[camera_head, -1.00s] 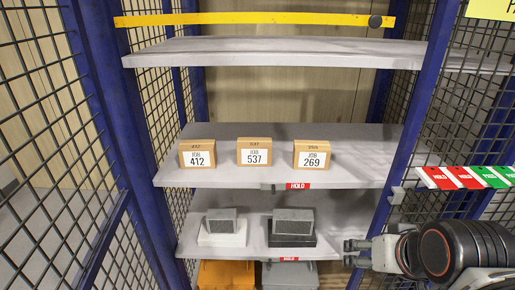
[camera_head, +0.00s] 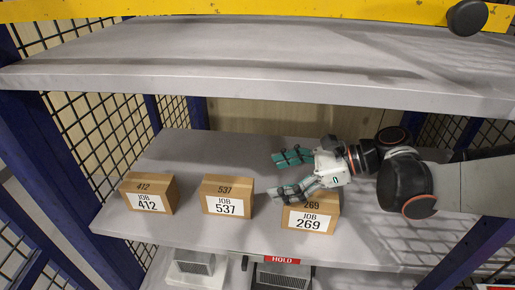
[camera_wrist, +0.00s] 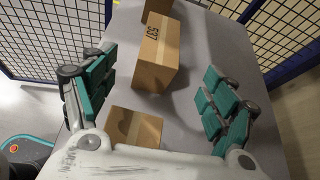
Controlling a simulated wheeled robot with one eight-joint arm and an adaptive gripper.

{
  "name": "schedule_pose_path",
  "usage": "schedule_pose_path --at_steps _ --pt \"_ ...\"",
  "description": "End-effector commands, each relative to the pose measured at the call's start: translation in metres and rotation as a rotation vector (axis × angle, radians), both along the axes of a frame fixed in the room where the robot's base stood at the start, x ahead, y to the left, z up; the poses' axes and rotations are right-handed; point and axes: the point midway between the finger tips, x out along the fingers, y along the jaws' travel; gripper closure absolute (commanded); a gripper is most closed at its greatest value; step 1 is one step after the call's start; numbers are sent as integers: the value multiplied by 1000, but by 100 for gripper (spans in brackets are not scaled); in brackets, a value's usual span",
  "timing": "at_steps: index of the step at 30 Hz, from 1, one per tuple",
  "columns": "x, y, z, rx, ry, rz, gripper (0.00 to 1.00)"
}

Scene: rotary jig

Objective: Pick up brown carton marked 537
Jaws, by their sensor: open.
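The brown carton marked 537 (camera_head: 228,195) stands upright on the grey middle shelf, between two like cartons. In the wrist view the carton 537 (camera_wrist: 158,58) lies ahead, between the lines of the two fingers. My gripper (camera_head: 275,178) is open and empty, with teal pads, and points left. It is above and behind carton 269 (camera_head: 310,216), to the right of carton 537, not touching it. In the wrist view my gripper (camera_wrist: 160,68) has its fingers spread wide to either side. Carton 269 (camera_wrist: 134,130) shows close below the palm.
Carton 412 (camera_head: 148,194) stands to the left on the same shelf (camera_head: 190,153). An upper shelf (camera_head: 270,60) hangs above my arm. Blue posts and black mesh close the sides. A red HOLD label (camera_head: 282,260) marks the front edge.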

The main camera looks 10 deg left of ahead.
Motion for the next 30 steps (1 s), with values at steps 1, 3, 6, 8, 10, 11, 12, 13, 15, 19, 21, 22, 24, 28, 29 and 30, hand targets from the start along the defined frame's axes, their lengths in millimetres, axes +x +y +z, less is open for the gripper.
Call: schedule_pose_path --at_steps 1,3,6,8,10,11,12,13,15,19,21,22,24,28,29,30 --pt "1 4 0 18 32 2 22" --pt "2 7 1 37 67 1 22" --pt "2 12 0 50 90 2 22" --pt "1 17 -3 53 96 3 22" --pt "-1 28 -7 53 97 6 22" --pt "-1 33 -10 52 96 5 22" --pt "-3 40 -13 52 95 7 22" --pt "-3 45 -16 52 95 7 22" --pt "-5 58 -21 51 95 5 22" --pt "-6 76 -28 52 94 4 22" --pt "-7 83 -31 52 93 3 22" --pt "-7 84 -31 51 94 2 22" --pt "-7 87 -32 51 94 2 22" --pt "-8 92 -35 51 93 1 22" --pt "-8 94 -37 51 94 2 22" --pt "-9 98 -39 51 93 3 22"
